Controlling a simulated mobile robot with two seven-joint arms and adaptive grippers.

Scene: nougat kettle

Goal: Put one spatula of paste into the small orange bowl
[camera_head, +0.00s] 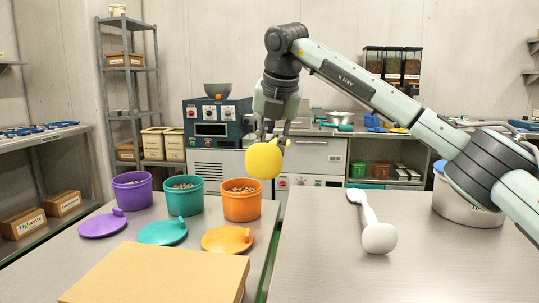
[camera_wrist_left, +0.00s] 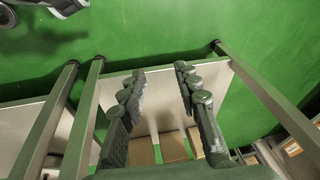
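The orange bowl (camera_head: 242,204) stands on the left table, open, with brown bits in it. My right gripper (camera_head: 273,132), on the arm coming in from the right, points down above and behind it. A rounded yellow thing (camera_head: 264,160) hangs at this gripper and appears held; its fingertips are mostly hidden, and whether it is the spatula is unclear. A white spatula-like tool (camera_head: 374,230) lies on the right table. A metal pot (camera_head: 465,208) is partly hidden behind my right arm. My left gripper (camera_wrist_left: 160,88) is open and empty above the green floor.
A purple tub (camera_head: 132,192) and a teal tub (camera_head: 184,198) stand left of the orange bowl. Purple, teal and orange lids (camera_head: 228,239) lie before them. A cardboard box (camera_head: 160,275) fills the near left table. A gap separates the two tables; the right table's near part is clear.

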